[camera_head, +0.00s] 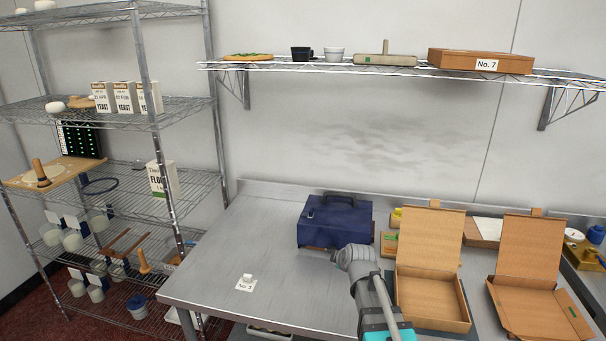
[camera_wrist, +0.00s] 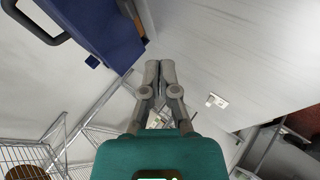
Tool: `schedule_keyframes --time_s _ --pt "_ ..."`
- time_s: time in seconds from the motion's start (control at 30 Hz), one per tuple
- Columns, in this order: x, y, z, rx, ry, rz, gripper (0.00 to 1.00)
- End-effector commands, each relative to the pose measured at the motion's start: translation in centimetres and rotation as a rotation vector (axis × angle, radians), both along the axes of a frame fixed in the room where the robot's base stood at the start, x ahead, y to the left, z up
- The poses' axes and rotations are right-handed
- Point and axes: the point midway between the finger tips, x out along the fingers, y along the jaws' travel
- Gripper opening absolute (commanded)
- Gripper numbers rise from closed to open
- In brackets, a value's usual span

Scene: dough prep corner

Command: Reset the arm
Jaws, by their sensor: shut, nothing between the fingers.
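My gripper (camera_wrist: 159,72) shows in the wrist view with its two grey fingers together and nothing between them. In the head view my arm reaches up from the bottom edge over the steel table (camera_head: 225,260), and its fingers are not clear there. A dark blue case (camera_head: 340,222) with a handle stands on the table just behind my arm. The blue case also shows at the upper left of the wrist view (camera_wrist: 97,30), beside my fingers. I cannot tell whether my arm touches it.
Open cardboard boxes (camera_head: 432,300) (camera_head: 535,305) stand right of my arm. A small white item on a "No. 3" card (camera_head: 245,287) lies at left. A wall shelf (camera_head: 390,68) holds a closed box (camera_head: 452,60) marked "No. 7". A wire rack (camera_head: 185,190) stands at left. The table's left part is mostly clear.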

Motion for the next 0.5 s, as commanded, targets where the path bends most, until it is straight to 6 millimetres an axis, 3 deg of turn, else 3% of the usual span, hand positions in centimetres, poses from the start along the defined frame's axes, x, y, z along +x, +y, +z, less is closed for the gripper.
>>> schedule_keyframes --time_s 0.27,0.5 --pt "-3.3 -0.1 -1.6 0.113 0.155 -0.139 0.00" --pt "-8.3 -0.6 -3.6 0.243 0.379 -0.392 0.00"
